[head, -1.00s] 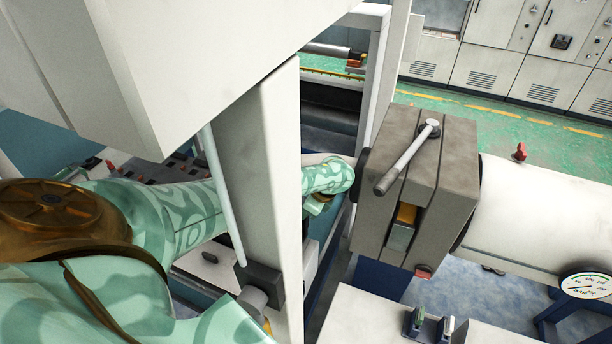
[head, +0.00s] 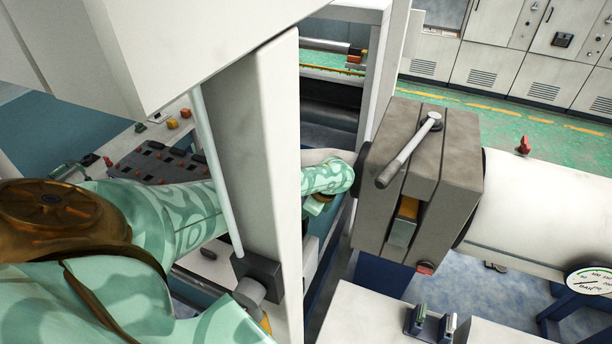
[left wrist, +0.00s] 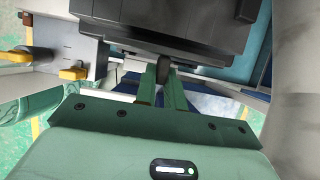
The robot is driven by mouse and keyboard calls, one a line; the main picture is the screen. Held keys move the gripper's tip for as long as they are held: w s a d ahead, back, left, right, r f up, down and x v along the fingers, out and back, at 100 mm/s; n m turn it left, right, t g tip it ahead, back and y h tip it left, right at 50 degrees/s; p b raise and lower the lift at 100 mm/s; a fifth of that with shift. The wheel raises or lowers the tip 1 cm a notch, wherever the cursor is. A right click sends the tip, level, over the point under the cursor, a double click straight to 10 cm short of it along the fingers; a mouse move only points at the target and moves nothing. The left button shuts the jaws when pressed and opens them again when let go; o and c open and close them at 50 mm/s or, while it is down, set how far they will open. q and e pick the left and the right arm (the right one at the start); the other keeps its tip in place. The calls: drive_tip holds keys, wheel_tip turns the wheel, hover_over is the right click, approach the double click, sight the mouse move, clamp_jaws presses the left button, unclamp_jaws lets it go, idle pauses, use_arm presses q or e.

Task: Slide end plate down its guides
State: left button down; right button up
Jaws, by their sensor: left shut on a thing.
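In the left wrist view, my left gripper (left wrist: 164,84) has its two green fingers closed on a short dark handle (left wrist: 163,67). The handle sits at the lower edge of a dark grey block (left wrist: 165,35), which may be the end plate; its guides cannot be made out. In the head view, my patterned left arm passes behind a white upright, and its wrist end shows beyond it. That end is left of a grey block with a lever (head: 432,165). The fingers and their hold are hidden there. My right gripper is in neither view.
The white upright (head: 262,150) and a thin pale rod (head: 215,170) stand close to my left arm. A white barrel (head: 540,205) extends right from the lever block. A button panel (head: 160,165) lies at left; grey cabinets (head: 515,60) stand at the back.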

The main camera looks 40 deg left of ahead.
use_arm(q)
wheel_tip(320, 180, down, 9)
drive_tip(key=b, duration=0.8)
drive_tip(key=shift+f+b, duration=0.2)
drive_tip(key=shift+b, duration=0.1)
idle(2.2)
drive_tip(key=c, duration=1.4)
unclamp_jaws()
drive_tip(key=shift+r, duration=0.2)
drive_tip(key=s+d+r+p, duration=0.9)
drive_tip(key=r+p, duration=0.3)
drive_tip(key=p, duration=0.3)
drive_tip(key=shift+s+r, duration=0.35)
drive_tip(key=shift+s, duration=0.55)
